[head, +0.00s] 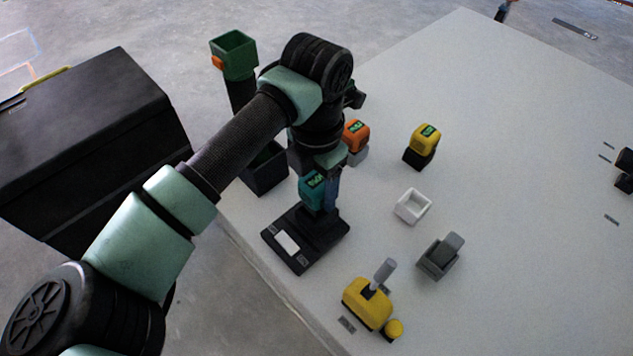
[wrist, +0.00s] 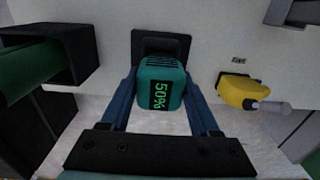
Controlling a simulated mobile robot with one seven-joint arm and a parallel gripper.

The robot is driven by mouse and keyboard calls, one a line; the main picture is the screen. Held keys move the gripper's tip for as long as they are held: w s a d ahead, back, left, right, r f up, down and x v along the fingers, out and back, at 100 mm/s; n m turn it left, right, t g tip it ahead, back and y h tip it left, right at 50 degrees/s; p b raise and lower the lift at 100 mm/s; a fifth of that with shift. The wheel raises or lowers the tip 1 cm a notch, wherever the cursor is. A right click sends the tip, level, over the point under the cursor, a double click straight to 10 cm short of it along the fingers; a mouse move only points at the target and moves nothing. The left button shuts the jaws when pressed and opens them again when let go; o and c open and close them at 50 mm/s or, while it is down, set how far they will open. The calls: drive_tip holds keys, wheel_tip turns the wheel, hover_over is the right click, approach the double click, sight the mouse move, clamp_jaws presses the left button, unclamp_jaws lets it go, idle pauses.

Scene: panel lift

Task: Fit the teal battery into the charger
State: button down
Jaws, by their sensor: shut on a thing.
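The teal battery (head: 312,188) has a green display and is upright between the blue fingers of my gripper (head: 323,193). The battery is over the charger's raised rear part. The charger (wrist: 160,41) also shows behind the battery in the wrist view. The battery's underside is hidden, so I cannot tell whether it is seated.
An orange battery (head: 356,133) and a yellow battery (head: 425,137) stand farther back. A white open box (head: 413,206), a grey box with a flap (head: 437,258) and a yellow device with a lever (head: 366,302) are to the right. A dark bin (head: 268,173) is behind the charger.

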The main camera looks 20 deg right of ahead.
drive_tip(key=shift+f, duration=0.4)
drive_tip(key=shift+f+b, duration=0.35)
drive_tip(key=shift+b, duration=0.05)
drive_tip(key=shift+f, duration=0.5)
idle(0.4)
drive_tip(key=shift+f+b, duration=0.35)
drive_tip(key=shift+b, duration=0.1)
drive_tip(key=shift+f, duration=0.2)
idle(0.7)
drive_tip(key=shift+c, duration=0.2)
unclamp_jaws()
wheel_tip(320, 180, up, 13)
drive_tip(key=p, duration=0.8)
